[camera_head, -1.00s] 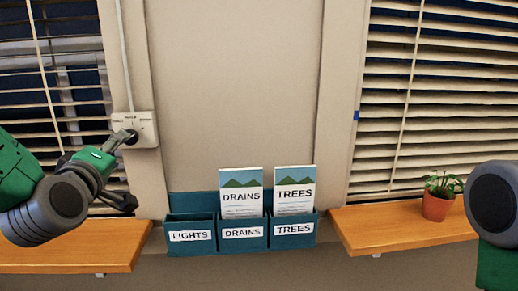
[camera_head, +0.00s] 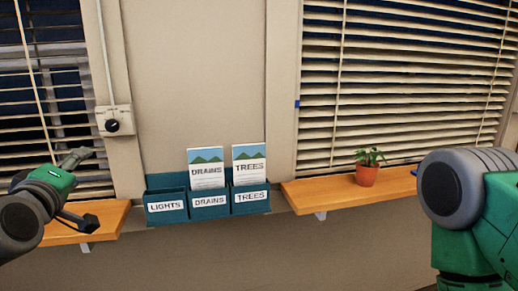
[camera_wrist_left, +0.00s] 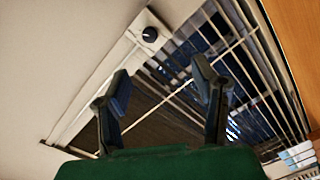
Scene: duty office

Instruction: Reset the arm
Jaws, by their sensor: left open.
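My left gripper (camera_head: 85,188) is at the left of the head view, its two fingers spread apart. In the left wrist view the fingers (camera_wrist_left: 163,85) are also wide open with nothing between them. The wall switch box (camera_head: 113,119) with its black knob is up and to the right of the gripper, apart from it. The knob (camera_wrist_left: 149,34) also shows beyond the fingers in the wrist view. My right arm (camera_head: 470,200) shows at the right edge, but its gripper is out of view.
A teal leaflet rack (camera_head: 209,213) labelled LIGHTS, DRAINS and TREES hangs mid-wall; leaflets stand in DRAINS and TREES. Wooden shelves lie left (camera_head: 100,217) and right (camera_head: 320,193). A potted plant (camera_head: 366,175) stands on the right shelf. Window blinds (camera_head: 400,90) are behind.

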